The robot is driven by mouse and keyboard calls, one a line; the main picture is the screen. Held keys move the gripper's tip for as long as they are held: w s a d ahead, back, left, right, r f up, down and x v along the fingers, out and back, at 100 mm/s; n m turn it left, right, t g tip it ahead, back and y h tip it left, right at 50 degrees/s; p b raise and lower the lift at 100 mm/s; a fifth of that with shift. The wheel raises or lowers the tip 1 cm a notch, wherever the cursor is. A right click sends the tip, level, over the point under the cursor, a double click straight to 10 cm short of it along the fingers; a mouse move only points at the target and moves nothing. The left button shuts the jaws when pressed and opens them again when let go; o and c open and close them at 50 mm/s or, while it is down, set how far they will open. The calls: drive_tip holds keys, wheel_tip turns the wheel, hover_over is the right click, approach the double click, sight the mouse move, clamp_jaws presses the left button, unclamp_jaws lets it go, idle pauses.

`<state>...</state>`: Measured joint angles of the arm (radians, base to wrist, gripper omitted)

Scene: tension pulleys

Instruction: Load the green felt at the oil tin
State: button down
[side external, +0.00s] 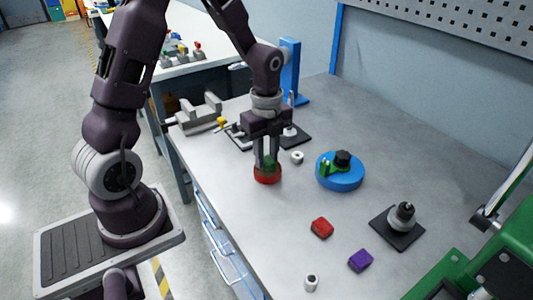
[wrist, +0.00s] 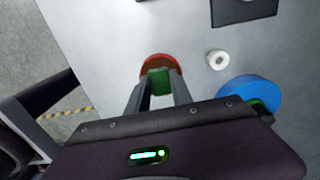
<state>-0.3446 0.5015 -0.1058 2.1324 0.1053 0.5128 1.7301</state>
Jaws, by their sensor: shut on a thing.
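My gripper (side external: 267,162) points down, shut on the green felt (side external: 269,164). The felt is a small green block, and it also shows between the fingers in the wrist view (wrist: 158,82). The oil tin appears to be the low, round red tin (side external: 267,179) on the bench directly below the fingers. Its red rim also shows in the wrist view (wrist: 150,62), beyond the felt. The felt is at the tin's opening. The fingers and felt hide the tin's inside, so I cannot tell whether the felt touches it.
A blue round base (side external: 341,181) with a green part and black knob stands right of the tin. A white ring (side external: 297,157) lies between them. A red block (side external: 321,228), a purple block (side external: 360,260) and a dark plate with a post (side external: 398,232) are nearer the front right.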

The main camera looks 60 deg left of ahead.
sight(267, 159)
drive_tip(key=shift+f, duration=0.45)
idle(1.0)
drive_tip(key=shift+r, duration=3.55)
